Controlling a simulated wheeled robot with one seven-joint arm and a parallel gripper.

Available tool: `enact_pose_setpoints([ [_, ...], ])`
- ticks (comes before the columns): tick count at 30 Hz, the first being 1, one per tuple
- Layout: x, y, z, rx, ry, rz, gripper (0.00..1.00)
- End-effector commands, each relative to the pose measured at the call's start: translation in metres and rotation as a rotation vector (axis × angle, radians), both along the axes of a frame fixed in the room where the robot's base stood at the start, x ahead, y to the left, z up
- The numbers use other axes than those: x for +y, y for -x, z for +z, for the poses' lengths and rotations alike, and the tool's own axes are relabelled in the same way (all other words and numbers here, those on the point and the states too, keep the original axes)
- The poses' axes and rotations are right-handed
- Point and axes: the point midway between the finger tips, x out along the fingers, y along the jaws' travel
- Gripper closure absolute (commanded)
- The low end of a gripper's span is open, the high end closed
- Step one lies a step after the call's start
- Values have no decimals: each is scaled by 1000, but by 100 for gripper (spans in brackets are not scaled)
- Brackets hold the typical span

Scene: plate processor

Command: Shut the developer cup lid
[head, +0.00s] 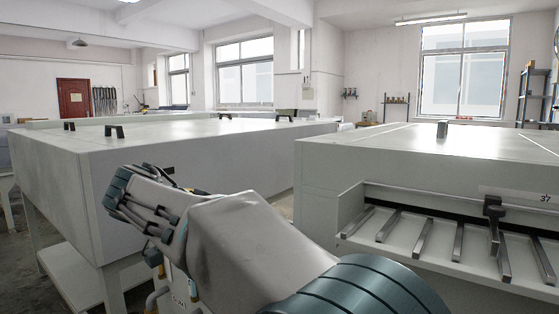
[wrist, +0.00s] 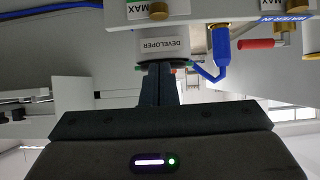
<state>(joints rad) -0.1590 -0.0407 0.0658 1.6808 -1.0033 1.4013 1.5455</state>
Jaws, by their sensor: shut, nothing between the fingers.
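The developer cup shows in the wrist view as a white body with an upside-down "DEVELOPER" label (wrist: 163,45). My gripper (wrist: 161,68) is shut and empty, its two dark fingers pressed together. The fingertips are at a thin dark, green-edged round rim just below the label in the picture. I cannot tell whether they touch it, or whether that rim is the lid. In the head view my own arm covers the gripper and the cup.
In the wrist view, a blue fitting (wrist: 220,45) and a red-handled valve (wrist: 257,43) sit right of the label. A brass knob (wrist: 159,11) is above it. In the head view, large white processors (head: 210,150) (head: 400,148) stand left and right, with a narrow gap between.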

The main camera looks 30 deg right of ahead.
Motion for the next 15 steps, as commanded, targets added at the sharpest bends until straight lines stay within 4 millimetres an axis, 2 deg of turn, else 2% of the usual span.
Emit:
enact_pose_setpoints([
  [4,2,0,-8,-1,0,3,100],
  [15,3,0,-11,1,-1,4,100],
])
